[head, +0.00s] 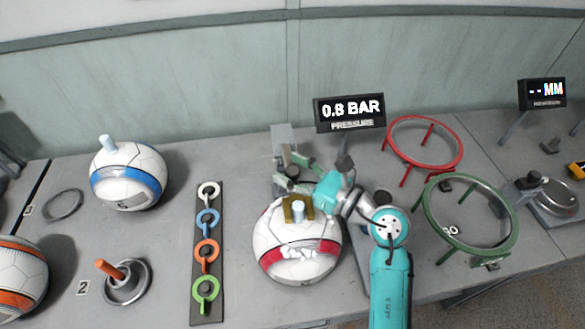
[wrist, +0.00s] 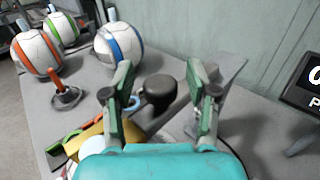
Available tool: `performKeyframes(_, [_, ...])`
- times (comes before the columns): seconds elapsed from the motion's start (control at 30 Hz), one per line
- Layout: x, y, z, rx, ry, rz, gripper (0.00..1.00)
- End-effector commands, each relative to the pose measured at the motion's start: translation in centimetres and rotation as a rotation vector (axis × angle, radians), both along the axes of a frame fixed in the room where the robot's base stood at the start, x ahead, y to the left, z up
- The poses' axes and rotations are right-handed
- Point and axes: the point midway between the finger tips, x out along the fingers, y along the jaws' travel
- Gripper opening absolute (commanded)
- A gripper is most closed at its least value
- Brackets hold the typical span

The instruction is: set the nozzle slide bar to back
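My gripper (head: 287,168) is over the grey press frame (head: 283,133) behind the red-banded ball (head: 270,240). In the wrist view its two green-padded fingers (wrist: 162,85) stand wide apart. A black round knob (wrist: 158,91) shows between them, apparently on the nozzle slide bar; no contact with either finger is visible. A brass bracket (head: 297,213) sits over the ball's top, around a pale cylinder (head: 298,209). It also shows as a yellow piece in the wrist view (wrist: 88,138). My gripper hides much of the bar, so its setting cannot be told.
The pressure display (head: 350,111) reads 0.8 BAR behind my arm. Red (head: 459,158) and green (head: 425,205) ring stands are on the right. A strip of coloured rings (head: 208,255) and a blue-banded ball (head: 130,175) are on the left.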

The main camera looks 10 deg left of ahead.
Motion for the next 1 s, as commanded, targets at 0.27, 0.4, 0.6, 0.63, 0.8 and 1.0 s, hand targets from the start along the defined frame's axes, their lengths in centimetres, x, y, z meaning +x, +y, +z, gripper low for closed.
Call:
performKeyframes(0.27, [0.0, 0.0, 0.0, 0.000, 0.000, 0.000, 0.00])
performKeyframes(0.4, [0.1, 0.0, 0.0, 0.000, 0.000, 0.000, 0.00])
performKeyframes(0.6, [2.7, 0.8, 0.1, 0.000, -0.002, 0.001, 0.00])
performKeyframes(0.63, [3.3, 0.9, 0.1, 0.000, -0.001, 0.001, 0.00])
performKeyframes(0.8, [6.9, 2.0, 0.1, 0.000, -0.001, 0.000, 0.00])
performKeyframes(1.0, [9.6, 2.7, 0.0, 0.000, 0.000, 0.000, 0.00])
